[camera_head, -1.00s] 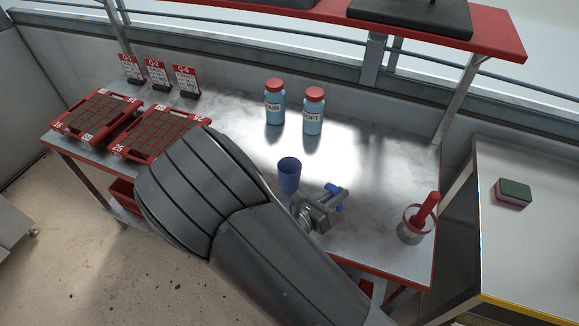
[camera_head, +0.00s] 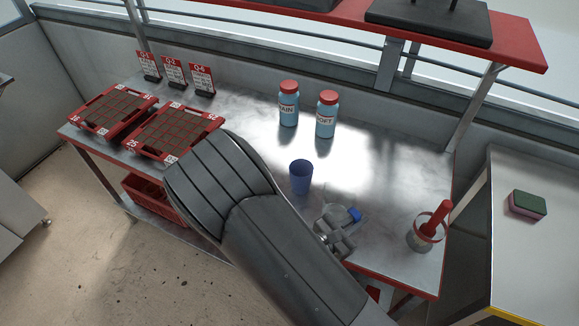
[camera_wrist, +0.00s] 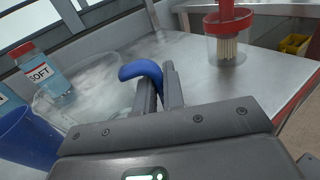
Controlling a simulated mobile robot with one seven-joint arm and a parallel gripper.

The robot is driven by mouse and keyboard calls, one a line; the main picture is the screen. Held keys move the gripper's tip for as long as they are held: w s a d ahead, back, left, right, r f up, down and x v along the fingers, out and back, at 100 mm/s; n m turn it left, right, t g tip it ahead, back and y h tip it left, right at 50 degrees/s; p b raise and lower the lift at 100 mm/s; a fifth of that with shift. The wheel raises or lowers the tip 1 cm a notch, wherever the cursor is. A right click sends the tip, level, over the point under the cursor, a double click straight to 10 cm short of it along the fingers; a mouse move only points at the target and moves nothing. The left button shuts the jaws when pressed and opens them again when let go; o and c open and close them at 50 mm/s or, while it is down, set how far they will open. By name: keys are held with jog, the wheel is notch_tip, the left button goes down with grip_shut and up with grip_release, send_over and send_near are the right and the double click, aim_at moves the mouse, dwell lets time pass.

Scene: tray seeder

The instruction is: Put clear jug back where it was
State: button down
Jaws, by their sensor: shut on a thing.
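The clear jug (camera_head: 334,214) is see-through with a blue handle (camera_head: 354,215). It is near the front of the metal table, right of the blue cup (camera_head: 301,178). In the wrist view the jug's clear body (camera_wrist: 98,88) is left of my fingers, and its blue handle (camera_wrist: 138,70) is between them. My gripper (camera_wrist: 158,88) is shut on the handle; it also shows in the head view (camera_head: 342,232), partly behind my arm. The jug looks upright or nearly so. I cannot tell whether its base touches the table.
Two red-capped blue bottles (camera_head: 288,108) (camera_head: 326,118) stand at the back. A clear pot (camera_head: 420,240) with a red-handled tool is at the right front. Seedling trays (camera_head: 112,108) (camera_head: 172,132) are at the left. The table between the bottles and the pot is clear.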

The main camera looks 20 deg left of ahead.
notch_tip(320, 180, up, 15)
jog(key=w+a+f+n+t+y, duration=0.1)
jog(key=w+a+n+y, duration=0.4)
jog(key=a, duration=0.7)
jog(key=w+a+t+y, duration=0.1)
jog(key=w+a+y, duration=0.2)
jog(key=w+a, duration=0.7)
jog(key=shift+s+a+f, duration=1.15)
jog(key=shift+a+f, duration=1.15)
jog(key=shift+f, duration=0.25)
jog(key=shift+s+a+f, duration=1.2)
jog(key=shift+a+f, duration=1.1)
jog(key=shift+f, duration=0.2)
jog(key=shift+s+a+f, duration=1.15)
jog(key=shift+a+f, duration=1.15)
jog(key=shift+f, duration=0.25)
jog(key=shift+f, duration=0.1)
jog(key=c, duration=1.5)
grip_release()
jog(key=shift+c, duration=0.2)
